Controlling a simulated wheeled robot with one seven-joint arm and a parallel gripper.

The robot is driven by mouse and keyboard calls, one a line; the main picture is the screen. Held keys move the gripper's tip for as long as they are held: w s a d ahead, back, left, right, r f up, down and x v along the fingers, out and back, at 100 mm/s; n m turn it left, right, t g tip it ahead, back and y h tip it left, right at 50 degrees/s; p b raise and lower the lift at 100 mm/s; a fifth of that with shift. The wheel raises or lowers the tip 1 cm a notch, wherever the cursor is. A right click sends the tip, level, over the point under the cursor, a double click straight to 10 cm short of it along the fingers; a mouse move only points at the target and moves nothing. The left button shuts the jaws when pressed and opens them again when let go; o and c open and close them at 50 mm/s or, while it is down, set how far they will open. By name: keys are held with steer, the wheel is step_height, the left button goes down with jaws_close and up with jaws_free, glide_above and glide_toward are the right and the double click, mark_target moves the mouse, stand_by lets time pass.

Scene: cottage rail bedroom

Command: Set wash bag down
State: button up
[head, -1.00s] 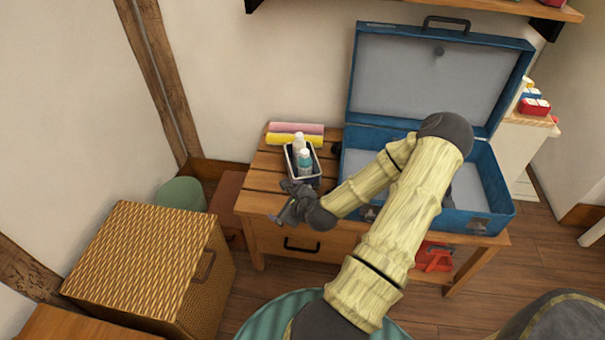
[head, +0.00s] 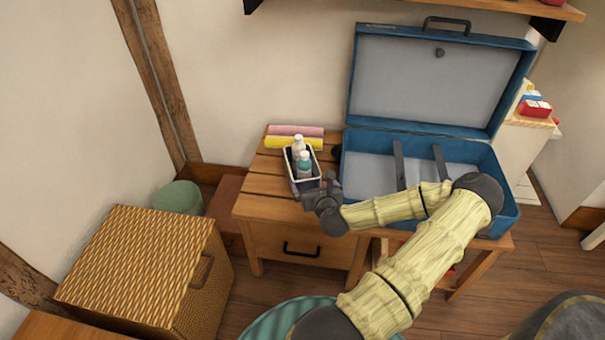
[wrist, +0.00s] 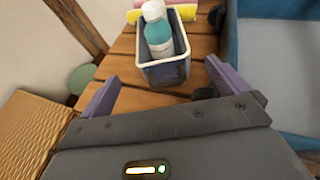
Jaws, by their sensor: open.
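The likely wash bag is a small dark navy open-topped holder with a pale rim (head: 316,168), holding bottles with white and teal parts. It stands upright on the slatted wooden table (head: 262,205), left of the blue suitcase. My gripper (head: 311,187) is at its near end, low over the table. In the wrist view the bag (wrist: 166,74) lies just ahead, between the lines of the two spread purple fingers. My gripper (wrist: 161,70) is open, with a gap visible between each finger and the bag.
An open blue suitcase (head: 360,130) stands to the right, with two dark straps inside. Pink and yellow rolls (head: 294,137) lie behind the bag. A woven hamper (head: 140,260) and a green bin (head: 180,197) are at left. Table slats left of the bag are bare.

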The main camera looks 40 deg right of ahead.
mark_target(304, 153)
steer(key=b+x, duration=0.1)
steer(key=x, duration=0.8)
steer(key=shift+w+b, duration=0.15)
steer(key=shift+b, duration=0.15)
steer(key=shift+d+f, duration=0.1)
steer(key=b+x, duration=0.1)
steer(key=x, duration=0.4)
steer(key=shift+d+b, duration=0.1)
steer(key=shift+b, duration=0.2)
steer(key=shift+w, duration=0.1)
steer(key=c, duration=0.7)
step_height(304, 153, up, 10)
steer(key=p, duration=0.3)
steer(key=shift+c, duration=0.2)
